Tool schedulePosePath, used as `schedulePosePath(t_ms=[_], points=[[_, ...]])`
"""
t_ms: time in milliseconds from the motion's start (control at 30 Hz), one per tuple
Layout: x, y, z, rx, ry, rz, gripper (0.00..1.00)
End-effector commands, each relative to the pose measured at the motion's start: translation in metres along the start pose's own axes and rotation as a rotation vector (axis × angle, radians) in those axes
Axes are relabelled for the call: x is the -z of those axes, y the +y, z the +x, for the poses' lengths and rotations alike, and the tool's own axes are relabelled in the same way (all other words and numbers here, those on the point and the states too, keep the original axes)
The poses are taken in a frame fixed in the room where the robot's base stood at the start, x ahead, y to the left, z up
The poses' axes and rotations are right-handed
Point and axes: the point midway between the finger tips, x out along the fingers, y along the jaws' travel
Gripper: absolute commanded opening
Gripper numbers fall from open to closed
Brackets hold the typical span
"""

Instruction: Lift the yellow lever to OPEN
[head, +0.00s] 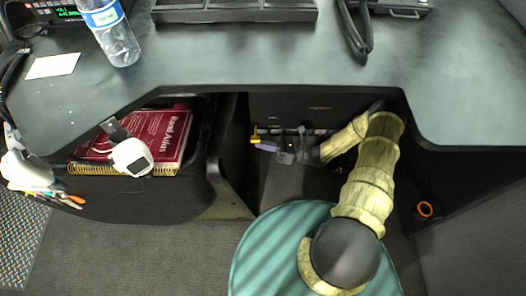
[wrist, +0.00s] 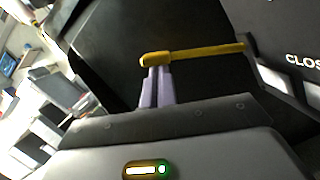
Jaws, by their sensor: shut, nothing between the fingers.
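The yellow lever (wrist: 195,53) runs across the wrist view, from a thick rounded end at the left to a dark panel at the right. Letters reading "CLOS" (wrist: 300,61), cut off by the frame edge, are on the panel near its base. My gripper (wrist: 156,70) is shut and empty. Its two lavender fingers stand together right at the lever's thick end, and the lever covers their tips; I cannot tell whether they touch. In the head view the lever (head: 255,134) shows small under the desk, with my gripper (head: 262,145) just beside it.
The desk (head: 215,72) overhangs the recess my arm reaches into. A red atlas (head: 170,135) lies in a bin at the left. A dark panel (head: 235,150) stands left of the recess. A bottle (head: 120,45) stands on the desk.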

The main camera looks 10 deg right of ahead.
Motion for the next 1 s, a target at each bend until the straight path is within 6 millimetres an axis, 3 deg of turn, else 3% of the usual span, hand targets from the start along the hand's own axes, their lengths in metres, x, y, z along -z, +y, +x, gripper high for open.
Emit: schedulePosePath(t_ms=[333,400,700,1000], points=[[0.044,-0.004,-0.01,0.0,0.0,0.004,0.0],[0.034,-0.002,-0.025,0.007,0.0,-0.002,0.0],[0.036,0.0,-0.078,-0.002,0.005,0.002,0.0],[0.038,0.0,-0.104,-0.01,0.007,0.004,0.0]])
